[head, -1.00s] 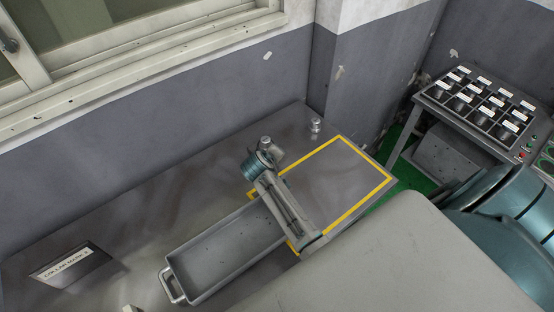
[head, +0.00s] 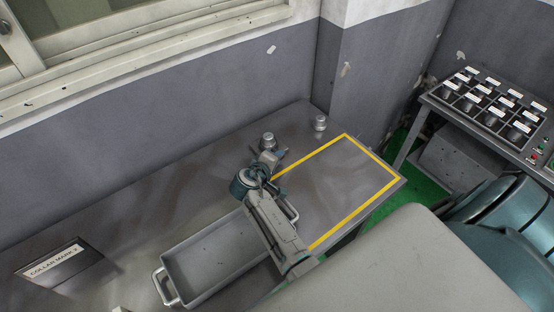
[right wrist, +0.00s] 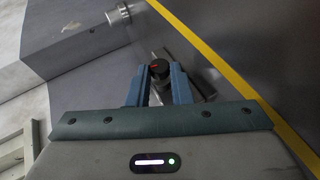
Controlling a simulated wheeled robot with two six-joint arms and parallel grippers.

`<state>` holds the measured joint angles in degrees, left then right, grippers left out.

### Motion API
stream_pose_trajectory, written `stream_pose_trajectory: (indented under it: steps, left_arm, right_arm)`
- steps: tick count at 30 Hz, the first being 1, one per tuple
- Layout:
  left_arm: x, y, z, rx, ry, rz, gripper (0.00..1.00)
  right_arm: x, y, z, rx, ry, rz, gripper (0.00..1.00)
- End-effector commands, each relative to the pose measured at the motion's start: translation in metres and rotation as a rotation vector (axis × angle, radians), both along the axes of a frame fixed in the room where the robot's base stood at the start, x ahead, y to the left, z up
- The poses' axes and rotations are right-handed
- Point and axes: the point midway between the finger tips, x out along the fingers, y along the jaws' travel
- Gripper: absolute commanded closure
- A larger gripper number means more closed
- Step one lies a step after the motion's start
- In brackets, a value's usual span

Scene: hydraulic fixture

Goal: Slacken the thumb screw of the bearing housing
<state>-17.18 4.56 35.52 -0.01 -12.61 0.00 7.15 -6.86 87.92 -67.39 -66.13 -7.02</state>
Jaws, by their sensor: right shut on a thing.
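In the right wrist view a round black thumb screw (right wrist: 159,69) with a red mark sits between the fingertips of my right gripper (right wrist: 159,76), which is shut on it. A grey metal block, apparently the bearing housing (right wrist: 190,66), shows beneath and beyond the screw; the fingers hide part of it. In the head view my right gripper (head: 274,160) is low over the bench beside the yellow outline, and the housing there is mostly hidden by the gripper and wrist. My left gripper is in neither view.
A grey tray (head: 172,268) with handles stands left of my right arm. Silver knobbed pieces (head: 268,140) and (head: 320,122) stand toward the back of the bench. The yellow-outlined area (head: 350,185) is clear. A sign reading COLLAR MARK (head: 58,262) lies left. A rack of labelled cups (head: 490,105) stands right.

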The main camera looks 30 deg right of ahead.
Motion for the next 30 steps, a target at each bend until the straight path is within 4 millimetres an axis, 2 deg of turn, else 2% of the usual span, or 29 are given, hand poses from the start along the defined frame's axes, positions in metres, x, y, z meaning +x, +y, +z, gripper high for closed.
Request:
stream_pose_trajectory:
  steps: [5,6,9,22,30]
  left_arm:
    - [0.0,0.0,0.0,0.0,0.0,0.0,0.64]
    - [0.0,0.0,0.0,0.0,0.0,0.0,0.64]
    - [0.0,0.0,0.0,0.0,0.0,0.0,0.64]
    - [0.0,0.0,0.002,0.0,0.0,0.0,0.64]
    - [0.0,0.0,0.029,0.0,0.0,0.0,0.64]
  right_arm:
    - [0.001,0.0,0.001,0.0,-0.002,0.001,1.0]
    - [0.001,0.0,0.001,0.0,-0.002,0.001,0.75]
    - [0.001,0.0,0.001,0.001,-0.002,0.001,0.59]
    - [0.0,0.0,0.0,0.007,0.003,0.0,0.59]
    - [-0.001,-0.003,0.009,0.134,0.014,0.0,0.59]
